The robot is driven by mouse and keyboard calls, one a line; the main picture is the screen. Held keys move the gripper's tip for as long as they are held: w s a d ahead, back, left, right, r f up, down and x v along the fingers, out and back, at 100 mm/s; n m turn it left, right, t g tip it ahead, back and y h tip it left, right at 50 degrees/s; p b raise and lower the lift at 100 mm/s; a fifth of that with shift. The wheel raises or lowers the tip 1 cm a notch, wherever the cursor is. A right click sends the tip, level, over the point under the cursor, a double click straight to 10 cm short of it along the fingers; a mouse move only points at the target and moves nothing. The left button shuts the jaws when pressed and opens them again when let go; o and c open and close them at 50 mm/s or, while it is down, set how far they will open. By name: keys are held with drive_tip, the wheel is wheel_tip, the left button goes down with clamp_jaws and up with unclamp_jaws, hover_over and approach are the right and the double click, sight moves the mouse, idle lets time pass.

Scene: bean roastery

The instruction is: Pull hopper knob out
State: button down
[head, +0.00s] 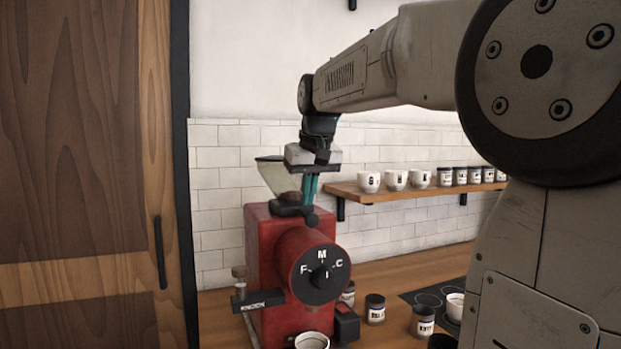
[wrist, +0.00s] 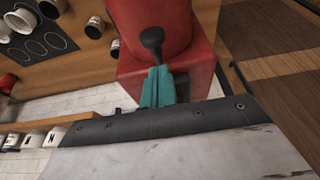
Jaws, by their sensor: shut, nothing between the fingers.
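The red grinder (head: 262,270) stands on the wooden counter, with a clear hopper (head: 272,175) on top. The hopper knob (head: 312,220) is a small black ball on a black slide under the hopper; it also shows in the wrist view (wrist: 152,37) with its stem. My gripper (head: 310,200) points down beside the hopper, its teal fingers shut and empty. In the wrist view the fingertips (wrist: 158,72) are together just at the knob's stem. I cannot tell whether they touch it. The hopper is mostly out of the wrist view.
A white cup (head: 312,341) stands under the grinder. Jars (head: 375,309) stand to its right on the counter. A wall shelf (head: 370,193) behind holds cups and several jars. A wooden door (head: 80,170) with a black handle is at left.

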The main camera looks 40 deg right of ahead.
sight(313, 217)
drive_tip(key=shift+x, duration=1.8)
drive_tip(key=s, duration=0.2)
drive_tip(key=s+a, duration=0.1)
drive_tip(key=shift+s, duration=0.45)
drive_tip(key=v, duration=1)
